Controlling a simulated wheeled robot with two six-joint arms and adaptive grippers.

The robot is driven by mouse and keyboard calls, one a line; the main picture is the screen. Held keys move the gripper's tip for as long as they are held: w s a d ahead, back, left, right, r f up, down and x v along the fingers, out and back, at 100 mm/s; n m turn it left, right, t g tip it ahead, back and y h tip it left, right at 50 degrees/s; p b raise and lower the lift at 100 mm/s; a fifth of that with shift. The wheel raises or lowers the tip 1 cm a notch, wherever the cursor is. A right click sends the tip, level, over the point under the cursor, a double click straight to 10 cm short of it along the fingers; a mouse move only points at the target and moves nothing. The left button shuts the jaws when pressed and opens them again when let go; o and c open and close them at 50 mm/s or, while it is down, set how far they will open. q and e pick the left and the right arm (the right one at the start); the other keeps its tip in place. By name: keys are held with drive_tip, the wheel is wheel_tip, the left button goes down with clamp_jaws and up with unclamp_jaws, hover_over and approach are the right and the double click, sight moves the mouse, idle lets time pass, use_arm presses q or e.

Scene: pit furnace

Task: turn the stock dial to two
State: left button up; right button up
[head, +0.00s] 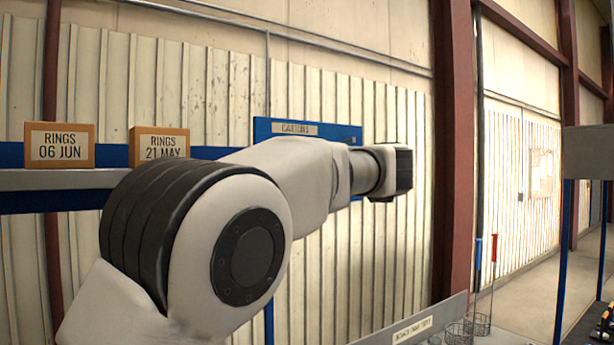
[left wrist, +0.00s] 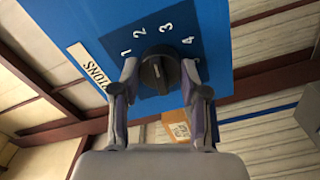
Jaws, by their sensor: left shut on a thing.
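The stock dial (left wrist: 158,72) is a dark round knob on a blue panel (left wrist: 62,22), with white numbers 1, 2, 3 and 4 around its upper side in the left wrist view. My left gripper (left wrist: 160,80) is shut on the dial, one finger on each side. The knob's ridge runs roughly up and down in that view; I cannot tell for sure which number it points at. In the head view my left arm hides the dial and the fingers, and only part of the blue panel (head: 262,130) with a "CARTONS" label shows. My right gripper is not in view.
Two cartons marked "RINGS 06 JUN" (head: 60,145) and "RINGS 21 MAY" (head: 159,144) stand on a blue-edged shelf (head: 60,180) at the left. A red-brown column (head: 452,150) stands right of the panel. Wire baskets (head: 477,324) are at lower right.

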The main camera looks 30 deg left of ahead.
use_arm(q)
drive_tip(key=shift+r+n+b, duration=0.1)
drive_tip(key=shift+n+b, duration=0.8)
drive_tip(key=shift+n, duration=0.9)
drive_tip(key=o, duration=0.9)
drive_tip(key=shift+o, duration=1.2)
drive_tip(key=shift+a, duration=0.1)
drive_tip(key=v, duration=1.1)
drive_tip(key=shift+d, duration=0.35)
